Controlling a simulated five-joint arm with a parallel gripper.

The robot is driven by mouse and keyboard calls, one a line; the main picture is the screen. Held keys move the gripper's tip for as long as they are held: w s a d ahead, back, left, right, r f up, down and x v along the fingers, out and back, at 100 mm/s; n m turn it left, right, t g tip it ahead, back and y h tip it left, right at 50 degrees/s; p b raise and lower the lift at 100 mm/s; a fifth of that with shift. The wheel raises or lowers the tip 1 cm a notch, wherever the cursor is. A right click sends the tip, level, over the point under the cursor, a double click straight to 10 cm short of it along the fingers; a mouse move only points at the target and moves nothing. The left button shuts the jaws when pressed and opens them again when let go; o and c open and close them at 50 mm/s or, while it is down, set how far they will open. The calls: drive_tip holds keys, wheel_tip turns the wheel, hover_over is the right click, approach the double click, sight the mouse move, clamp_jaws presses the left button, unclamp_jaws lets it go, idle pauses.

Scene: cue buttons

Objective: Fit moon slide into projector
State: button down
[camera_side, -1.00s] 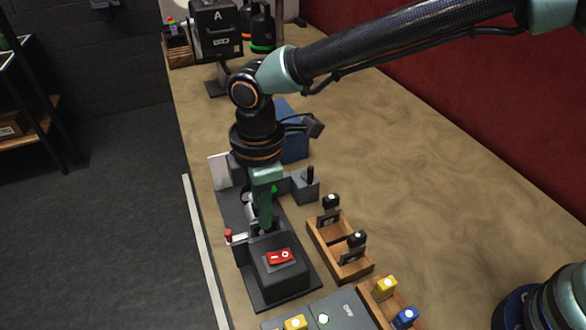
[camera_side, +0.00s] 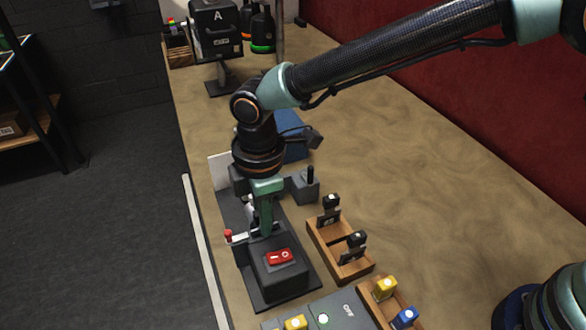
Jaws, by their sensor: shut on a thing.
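The projector is a dark unit on a black base, with a red rocker switch on its front block (camera_side: 280,270). My gripper (camera_side: 265,233) points down just behind that block, over the middle of the projector. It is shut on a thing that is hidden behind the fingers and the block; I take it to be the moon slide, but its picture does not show. Whether it touches or sits in a slot cannot be seen. A thin pale arm with a red knob (camera_side: 228,237) sticks out on the projector's left side.
A wooden rack (camera_side: 353,272) to the right holds two dark slides (camera_side: 329,212) (camera_side: 353,247). A grey block with a black post (camera_side: 308,186) stands behind it. Yellow and blue pieces (camera_side: 405,317) and a grey panel (camera_side: 340,310) are in front.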

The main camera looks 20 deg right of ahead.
drive_tip(key=shift+f, duration=0.55)
idle(0.4)
drive_tip(key=c, duration=0.6)
unclamp_jaws()
drive_tip(key=shift+r, duration=0.1)
drive_tip(key=shift+r, duration=3.4)
